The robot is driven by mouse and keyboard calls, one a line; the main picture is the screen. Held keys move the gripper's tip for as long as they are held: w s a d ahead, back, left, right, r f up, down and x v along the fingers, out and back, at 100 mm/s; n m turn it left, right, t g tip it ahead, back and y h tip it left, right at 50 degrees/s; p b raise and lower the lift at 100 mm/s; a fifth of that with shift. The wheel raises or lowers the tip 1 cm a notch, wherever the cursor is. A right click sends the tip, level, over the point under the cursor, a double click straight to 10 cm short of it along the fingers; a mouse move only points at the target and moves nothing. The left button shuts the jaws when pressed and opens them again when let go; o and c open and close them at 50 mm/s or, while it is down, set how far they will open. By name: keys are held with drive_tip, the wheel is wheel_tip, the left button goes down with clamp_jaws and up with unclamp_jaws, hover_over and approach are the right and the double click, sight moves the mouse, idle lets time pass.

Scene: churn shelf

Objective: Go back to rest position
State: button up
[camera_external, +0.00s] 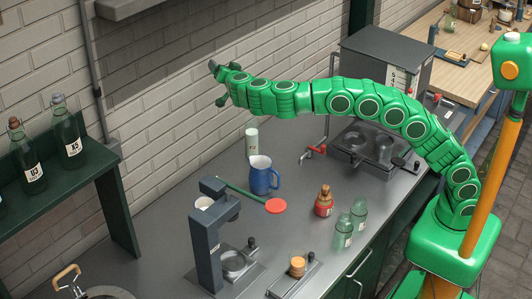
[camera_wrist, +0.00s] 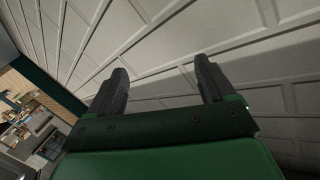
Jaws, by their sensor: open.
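My gripper (camera_external: 222,83) is at the end of my green arm, raised high above the grey counter (camera_external: 165,234) and close to the white brick wall. In the wrist view my gripper (camera_wrist: 160,82) shows two dark fingers spread apart with nothing between them. The wall (camera_wrist: 150,35) fills most of that view behind the fingers. In the external view my arm reaches left from my body at the right side, well above the things on the counter. No object touches my gripper.
A green shelf (camera_external: 90,157) holds bottles at left. A grey box (camera_external: 385,60) stands behind my arm.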

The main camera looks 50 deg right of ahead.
drive_tip(key=s+a+r+n+t+y, duration=0.25)
drive_tip(key=s+r+n+y, duration=0.2)
drive_tip(key=r+y, duration=0.5)
drive_tip(key=s+f+n+g+y, duration=0.1)
drive_tip(key=s+n+g+y, duration=0.4)
drive_tip(key=s, duration=0.7)
drive_tip(key=s+d+f+n+g+h, duration=0.1)
drive_tip(key=s+d+f+g, duration=0.45)
drive_tip(key=s, duration=0.85)
drive_tip(key=s+d+f+n+g+h, duration=0.1)
drive_tip(key=s+d+f+g, duration=0.1)
drive_tip(key=s+d+f, duration=0.75)
drive_tip(key=s+d+f+n+g+h, duration=0.1)
drive_tip(key=s+d+f+g, duration=0.5)
drive_tip(key=s, duration=1.2)
drive_tip(key=s+d+f+m+h, duration=0.1)
drive_tip(key=s+d+f+h, duration=0.2)
drive_tip(key=s+d+f, duration=0.2)
drive_tip(key=s+d, duration=0.3)
drive_tip(key=shift+d+f, duration=0.3)
drive_tip(key=shift+f, duration=0.05)
